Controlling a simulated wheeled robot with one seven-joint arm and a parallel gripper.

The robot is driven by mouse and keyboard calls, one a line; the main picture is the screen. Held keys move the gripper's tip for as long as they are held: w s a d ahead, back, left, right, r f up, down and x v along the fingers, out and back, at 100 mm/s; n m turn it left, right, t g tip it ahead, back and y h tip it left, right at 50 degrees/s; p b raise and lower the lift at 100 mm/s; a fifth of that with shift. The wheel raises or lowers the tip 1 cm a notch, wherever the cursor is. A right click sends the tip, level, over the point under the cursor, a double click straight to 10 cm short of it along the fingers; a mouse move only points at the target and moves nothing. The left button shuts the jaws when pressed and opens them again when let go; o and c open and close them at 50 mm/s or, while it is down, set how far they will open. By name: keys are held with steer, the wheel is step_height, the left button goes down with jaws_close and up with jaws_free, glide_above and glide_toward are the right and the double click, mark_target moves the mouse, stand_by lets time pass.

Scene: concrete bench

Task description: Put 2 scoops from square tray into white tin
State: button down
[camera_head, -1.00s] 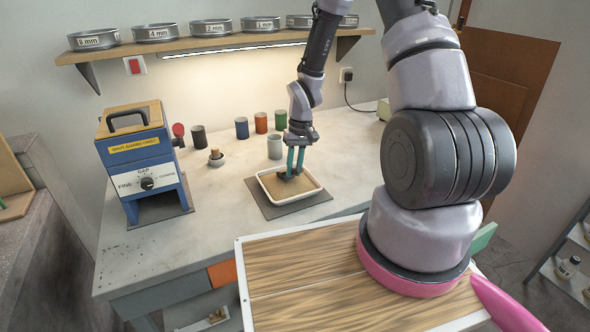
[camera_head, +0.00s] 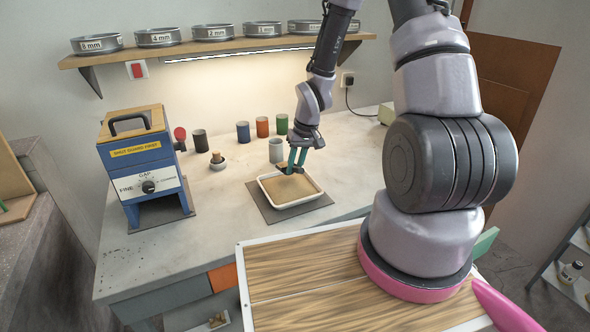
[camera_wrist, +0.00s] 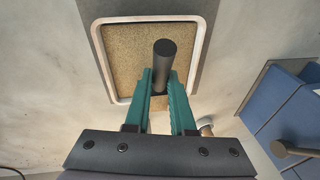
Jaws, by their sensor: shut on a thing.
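The square tray (camera_head: 318,195) is white-rimmed, holds tan granular material and lies on a grey mat; it also shows in the wrist view (camera_wrist: 98,55). My gripper (camera_head: 297,158) has teal fingers and is shut on a dark scoop (camera_head: 284,170) at the back edge of the tray. In the wrist view the scoop's dark handle (camera_wrist: 164,62) stands up between the fingertips (camera_wrist: 160,85). The scoop's bowl is mostly hidden, so I cannot tell its load. The white tin (camera_head: 276,151) looks pale grey and stands upright just behind the tray, left of my gripper.
Black (camera_head: 199,139), blue (camera_head: 243,132), orange (camera_head: 262,127) and green (camera_head: 281,124) tins stand behind. A blue grinder (camera_head: 140,165) stands at left. The bench front-left is clear.

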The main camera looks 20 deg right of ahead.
steer(key=shift+r+t, duration=0.4)
steer(key=shift+r, duration=0.05)
steer(key=shift+r, duration=2.8)
